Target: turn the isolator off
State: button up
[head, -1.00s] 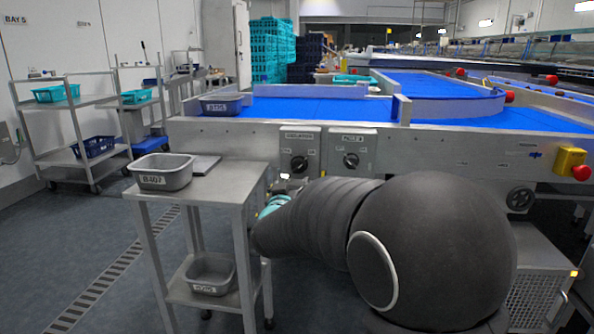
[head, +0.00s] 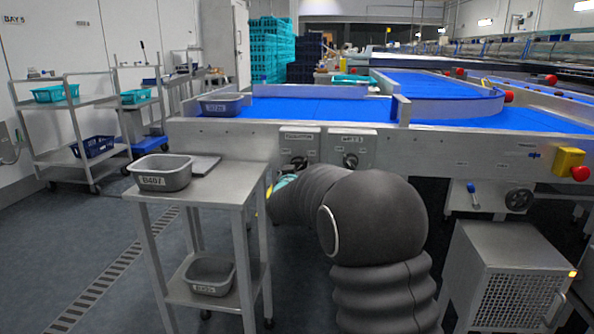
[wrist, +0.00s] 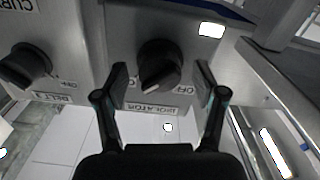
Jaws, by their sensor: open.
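The isolator is a black rotary knob (wrist: 160,62) on a grey metal box, above a label reading ISOLATOR (wrist: 155,109) in the wrist view. Its pale pointer mark faces the lower left of that view, away from the word OFF at its lower right. My gripper (wrist: 161,78) is open, with one finger on each side of the knob and a visible gap at both sides. In the head view the isolator box (head: 299,137) is the left of two boxes on the conveyor's side. My arm hides part of the knob and the fingers there.
In the head view, a steel stand (head: 215,190) with a grey tub (head: 161,180) stands left of my arm. A yellow-boxed red stop button (head: 579,173) is far right.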

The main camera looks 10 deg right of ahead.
jog(key=c, duration=1.1)
jog(key=shift+c, duration=0.2)
